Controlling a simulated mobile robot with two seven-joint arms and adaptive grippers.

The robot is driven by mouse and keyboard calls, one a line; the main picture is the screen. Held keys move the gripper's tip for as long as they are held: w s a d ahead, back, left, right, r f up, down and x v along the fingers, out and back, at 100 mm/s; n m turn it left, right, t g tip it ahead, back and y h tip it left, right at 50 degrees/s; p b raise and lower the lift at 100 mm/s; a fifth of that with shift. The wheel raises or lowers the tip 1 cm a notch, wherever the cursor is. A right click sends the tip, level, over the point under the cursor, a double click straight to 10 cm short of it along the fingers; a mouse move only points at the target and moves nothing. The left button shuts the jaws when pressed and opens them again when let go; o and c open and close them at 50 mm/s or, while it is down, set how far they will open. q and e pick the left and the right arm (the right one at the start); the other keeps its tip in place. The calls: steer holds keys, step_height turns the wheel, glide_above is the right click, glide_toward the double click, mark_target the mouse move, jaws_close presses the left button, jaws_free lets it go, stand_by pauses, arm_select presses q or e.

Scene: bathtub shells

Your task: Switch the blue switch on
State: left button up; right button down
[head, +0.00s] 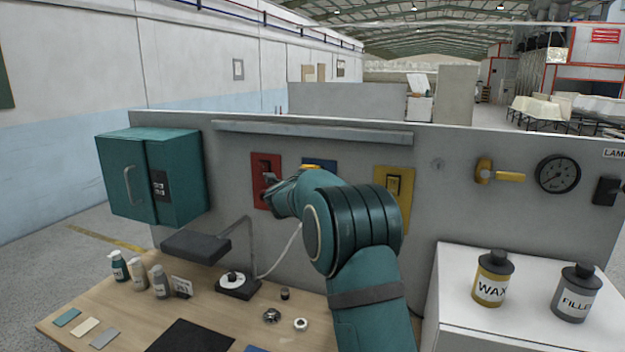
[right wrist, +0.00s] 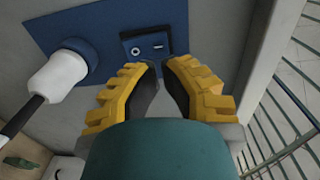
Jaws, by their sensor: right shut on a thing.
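The blue switch plate (head: 320,163) is on the grey panel, mostly hidden behind my right arm in the head view. In the right wrist view the blue plate (right wrist: 60,22) carries a dark blue rocker switch (right wrist: 147,46) marked with a ring and a bar. Which side of the rocker is pressed in, I cannot tell. My right gripper (right wrist: 163,68) has its yellow-backed fingers close together at the rocker's lower edge, shut on it. In the head view my arm hides most of this gripper. My left gripper is not in view.
A teal cabinet (head: 125,175), a lamp (head: 196,244) and bottles (head: 137,273) stand left.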

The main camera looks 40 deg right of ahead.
steer(key=b+v, duration=0.1)
steer(key=v, duration=0.9)
steer(key=shift+r+b, duration=0.2)
steer(key=shift+b, duration=0.15)
steer(key=shift+a, duration=0.15)
steer(key=shift+a+f, duration=0.1)
